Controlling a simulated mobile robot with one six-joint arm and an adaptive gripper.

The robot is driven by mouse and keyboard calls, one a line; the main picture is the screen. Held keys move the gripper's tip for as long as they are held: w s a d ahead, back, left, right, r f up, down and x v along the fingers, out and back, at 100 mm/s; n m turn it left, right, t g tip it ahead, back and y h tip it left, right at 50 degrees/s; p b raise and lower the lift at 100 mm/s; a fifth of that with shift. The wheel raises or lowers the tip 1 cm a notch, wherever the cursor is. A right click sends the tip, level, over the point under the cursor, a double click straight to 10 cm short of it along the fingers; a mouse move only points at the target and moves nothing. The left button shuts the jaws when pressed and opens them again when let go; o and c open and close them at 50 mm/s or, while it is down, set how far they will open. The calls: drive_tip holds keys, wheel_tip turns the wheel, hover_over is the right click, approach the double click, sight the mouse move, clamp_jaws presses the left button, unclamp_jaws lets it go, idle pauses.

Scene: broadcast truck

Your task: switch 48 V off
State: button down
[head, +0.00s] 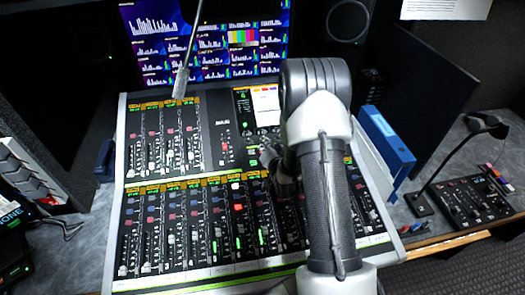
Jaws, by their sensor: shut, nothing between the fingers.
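A large mixing console (220,166) with rows of faders and coloured buttons fills the middle of the head view. Its labels are too small to read, so I cannot tell which control is the 48 V switch or how it is set. My gripper (265,148) is shut and empty. It is over the console's upper middle, just below the small lit screen (266,103). I cannot tell whether its fingertips touch the panel. My arm hides the console's right part.
A monitor (210,45) stands behind. At the right are a blue folder (388,140), a dark panel (428,115) and a small control box with a gooseneck (468,203). White binders (28,172) stand at left.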

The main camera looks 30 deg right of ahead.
drive_tip(key=shift+w+f+b, duration=0.1)
drive_tip(key=shift+f+b, duration=0.2)
drive_tip(key=shift+r, duration=0.15)
idle(0.5)
drive_tip(key=shift+s+a+r+p, duration=0.1)
drive_tip(key=shift+s+r+p, duration=0.25)
drive_tip(key=shift+r, duration=0.3)
drive_tip(key=shift+r, duration=0.1)
drive_tip(key=shift+s+a+r+p, duration=0.1)
drive_tip(key=shift+s+r+p, duration=0.25)
drive_tip(key=shift+r, duration=0.4)
drive_tip(key=shift+s+a+r+p, duration=0.1)
drive_tip(key=shift+s+r+p, duration=0.15)
drive_tip(key=shift+r+p, duration=0.35)
drive_tip(key=shift+s+a+r+p, duration=0.1)
drive_tip(key=shift+s+r+p, duration=0.2)
drive_tip(key=shift+r, duration=0.55)
